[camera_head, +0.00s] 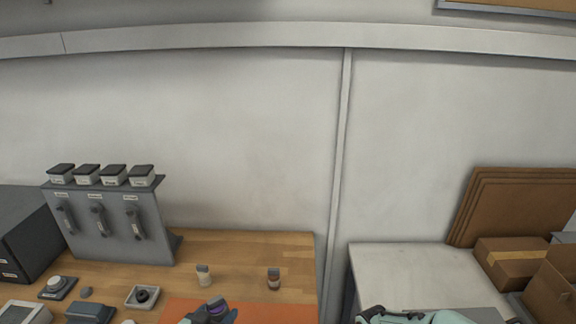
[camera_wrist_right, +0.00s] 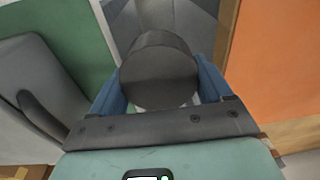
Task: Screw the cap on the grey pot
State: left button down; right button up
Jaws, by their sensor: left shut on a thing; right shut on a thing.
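My left gripper (camera_head: 212,312) is at the bottom edge of the head view, over the orange mat. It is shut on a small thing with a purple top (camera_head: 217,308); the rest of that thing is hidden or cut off. In the right wrist view my right gripper (camera_wrist_right: 160,88) has its two blue fingers on either side of a dark grey round piece (camera_wrist_right: 158,75) and is shut on it. I cannot tell whether this piece is the cap or the grey pot.
The orange mat (camera_head: 260,312) lies on the wooden bench. Two small jars (camera_head: 203,276) (camera_head: 273,279) stand behind it. A grey rack (camera_head: 110,222) with several boxes stands at the left. Small parts lie near a square tray (camera_head: 142,297). Cardboard boxes (camera_head: 512,250) sit on the right table.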

dwell(0.4)
pick_arm(q)
jog(key=s+d+r+m+g+h, duration=0.2)
jog(key=s+d+m+h, duration=0.2)
jog(key=d, duration=0.5)
jog(key=shift+d+m+h, duration=0.3)
jog(key=shift+d+h, duration=0.05)
jog(key=shift+h, duration=0.05)
pick_arm(e)
jog(key=shift+r, duration=0.1)
jog(key=w+a+r+m, duration=0.3)
jog(key=w+a+r, duration=0.4)
jog(key=a+r, duration=0.45)
jog(key=s+a+r+m, duration=0.1)
jog(key=s+a+r, duration=0.1)
jog(key=a+r, duration=0.4)
jog(key=s+a+r+m, duration=0.2)
jog(key=a+r, duration=0.5)
jog(key=r, duration=0.2)
jog(key=shift+s+r+m+g, duration=0.25)
jog(key=shift+r+m+g, duration=0.05)
jog(key=shift+g, duration=0.1)
jog(key=shift+f, duration=0.1)
